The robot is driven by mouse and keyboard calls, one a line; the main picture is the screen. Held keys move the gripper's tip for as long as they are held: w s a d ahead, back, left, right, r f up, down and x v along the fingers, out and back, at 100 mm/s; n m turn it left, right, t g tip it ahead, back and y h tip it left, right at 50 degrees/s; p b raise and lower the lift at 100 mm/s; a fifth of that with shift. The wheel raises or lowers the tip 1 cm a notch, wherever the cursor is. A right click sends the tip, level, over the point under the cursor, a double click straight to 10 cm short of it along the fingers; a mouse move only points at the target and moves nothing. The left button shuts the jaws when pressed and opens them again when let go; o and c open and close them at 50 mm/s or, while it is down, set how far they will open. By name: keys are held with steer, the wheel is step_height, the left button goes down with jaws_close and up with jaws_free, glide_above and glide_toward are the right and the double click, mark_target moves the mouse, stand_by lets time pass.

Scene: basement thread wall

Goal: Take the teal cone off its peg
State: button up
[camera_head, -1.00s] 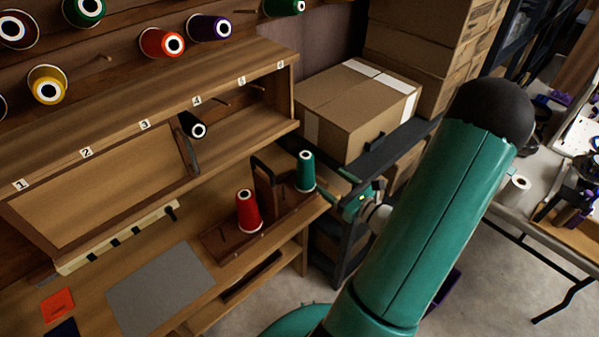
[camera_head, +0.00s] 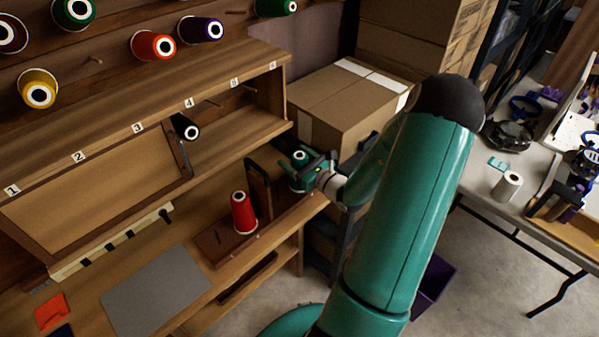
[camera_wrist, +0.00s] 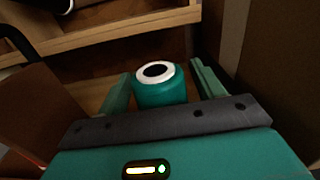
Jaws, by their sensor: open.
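The teal cone (camera_head: 298,157) stands upright at the right end of a dark wooden peg rack on the bench. In the wrist view the cone (camera_wrist: 160,88) shows its white top ring and dark centre hole, between my two fingers. My gripper (camera_head: 304,168) is around the cone's upper part in the head view. The fingers are open, with a visible gap on both sides of the cone. The cone's lower part and its peg are hidden by my gripper.
A red cone (camera_head: 244,212) stands on the same rack (camera_head: 222,247), left of a dark upright handle (camera_head: 259,186). A cardboard box (camera_head: 345,105) is just behind. Numbered shelf cubbies (camera_head: 100,190) are to the left, with a black cone (camera_head: 186,127) in one.

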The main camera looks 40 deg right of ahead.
steer(key=shift+w, duration=0.25)
steer(key=c, duration=1.1)
